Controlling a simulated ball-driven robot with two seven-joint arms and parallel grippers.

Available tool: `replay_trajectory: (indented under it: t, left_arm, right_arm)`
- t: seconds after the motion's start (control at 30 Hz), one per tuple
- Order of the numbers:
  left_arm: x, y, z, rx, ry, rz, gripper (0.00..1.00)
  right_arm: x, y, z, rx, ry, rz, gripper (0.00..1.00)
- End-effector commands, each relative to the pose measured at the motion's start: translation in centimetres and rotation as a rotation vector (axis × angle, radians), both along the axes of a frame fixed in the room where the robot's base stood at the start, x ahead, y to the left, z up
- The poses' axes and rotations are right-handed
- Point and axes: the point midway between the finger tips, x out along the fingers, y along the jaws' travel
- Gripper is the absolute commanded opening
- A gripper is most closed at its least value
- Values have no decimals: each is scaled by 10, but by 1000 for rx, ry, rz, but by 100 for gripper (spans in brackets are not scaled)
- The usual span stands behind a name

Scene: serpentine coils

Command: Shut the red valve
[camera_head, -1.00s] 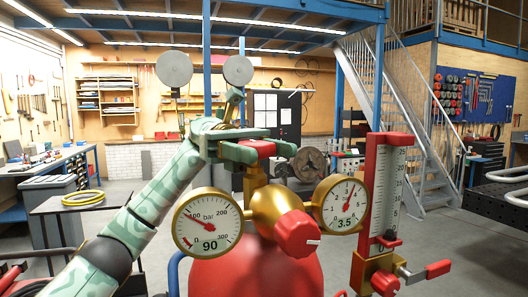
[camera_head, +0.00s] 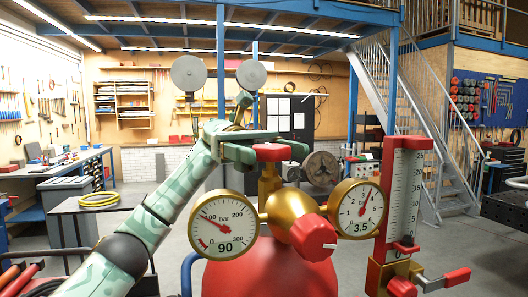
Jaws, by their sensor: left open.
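The red valve handle (camera_head: 272,152) sits on top of the brass valve stem above a red cylinder (camera_head: 270,272). My left gripper (camera_head: 270,150) is open at the handle, with a green finger on either side of it. Whether the fingers touch the handle I cannot tell. The brass regulator below carries a large red knob (camera_head: 313,237). Its left gauge (camera_head: 223,222) shows 90 and its right gauge (camera_head: 358,208) shows 3.5. My right gripper is not in view.
A red-framed flow meter (camera_head: 403,200) stands right of the regulator, with a red-handled lever (camera_head: 457,277) below it. A table with a yellow coil (camera_head: 98,200) is at the left. A staircase (camera_head: 425,130) is behind at the right.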

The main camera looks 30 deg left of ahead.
Motion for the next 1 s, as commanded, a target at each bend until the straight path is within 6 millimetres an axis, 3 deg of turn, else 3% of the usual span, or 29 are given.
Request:
replay_trajectory:
  t: [0.13, 0.33, 1.0]
  left_arm:
    - [12, 26, -1, -2, 3, 3, 74]
    - [20, 45, 0, 0, 0, 0, 74]
    - [22, 49, 0, -1, 0, -1, 74]
  right_arm:
    - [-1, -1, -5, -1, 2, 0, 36]
    - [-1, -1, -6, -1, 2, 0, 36]
    - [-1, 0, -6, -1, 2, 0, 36]
